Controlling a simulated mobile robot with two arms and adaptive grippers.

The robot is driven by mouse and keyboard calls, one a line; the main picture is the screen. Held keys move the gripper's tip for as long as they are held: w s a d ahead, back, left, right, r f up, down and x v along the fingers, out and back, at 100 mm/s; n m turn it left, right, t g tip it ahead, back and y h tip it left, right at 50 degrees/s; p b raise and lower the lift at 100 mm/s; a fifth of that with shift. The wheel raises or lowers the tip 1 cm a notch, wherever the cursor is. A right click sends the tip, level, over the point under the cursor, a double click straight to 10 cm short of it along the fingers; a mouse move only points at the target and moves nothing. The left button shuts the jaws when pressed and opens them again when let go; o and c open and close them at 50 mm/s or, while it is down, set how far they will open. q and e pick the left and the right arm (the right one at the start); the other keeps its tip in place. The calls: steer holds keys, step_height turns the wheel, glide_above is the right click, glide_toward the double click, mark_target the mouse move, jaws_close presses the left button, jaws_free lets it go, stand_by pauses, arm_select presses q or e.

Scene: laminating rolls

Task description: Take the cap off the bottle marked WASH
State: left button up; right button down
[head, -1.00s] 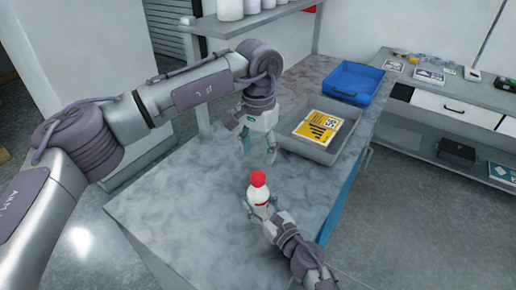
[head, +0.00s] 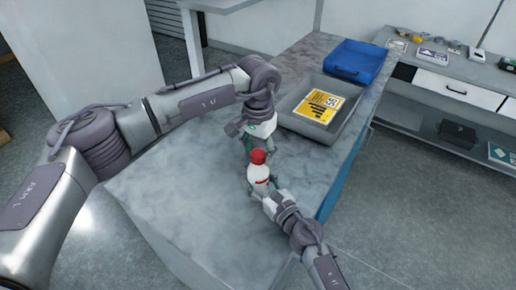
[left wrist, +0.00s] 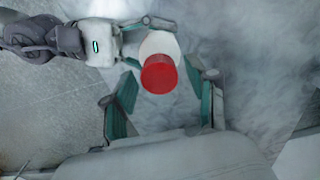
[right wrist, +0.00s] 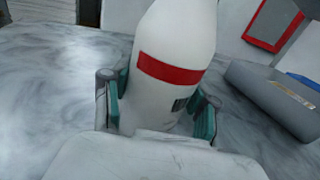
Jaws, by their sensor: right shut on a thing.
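A white bottle (head: 260,175) with a red cap (head: 257,156) stands upright at the counter's near right part. In the right wrist view the bottle (right wrist: 175,60) shows a red band and a small dark barcode; no WASH lettering is readable. My right gripper (right wrist: 160,115) is shut on the bottle's body. My left gripper (head: 252,145) is just behind the cap. In the left wrist view its two fingers (left wrist: 165,105) are spread wide and empty, with the red cap (left wrist: 159,74) beyond and between their tips, not touched by them.
A grey tray (head: 300,128) holding a yellow printed card (head: 326,103) stands behind the bottle. A blue bin (head: 355,62) is farther back. A side bench (head: 470,80) with small items is at right. The counter's left part (head: 170,190) is bare.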

arm_select(q)
jaws_close()
steer(key=n, duration=0.6)
steer(key=shift+n, duration=0.3)
steer(key=n, duration=1.4)
steer(key=shift+r+n, duration=0.1)
steer(key=shift+n, duration=0.3)
steer(key=n, duration=1.4)
steer(key=shift+n, duration=0.4)
steer(key=n, duration=0.4)
steer(key=shift+n, duration=0.3)
steer(key=n, duration=1.3)
steer(key=shift+r, duration=0.1)
steer(key=shift+r, duration=0.2)
steer(key=shift+r, duration=0.9)
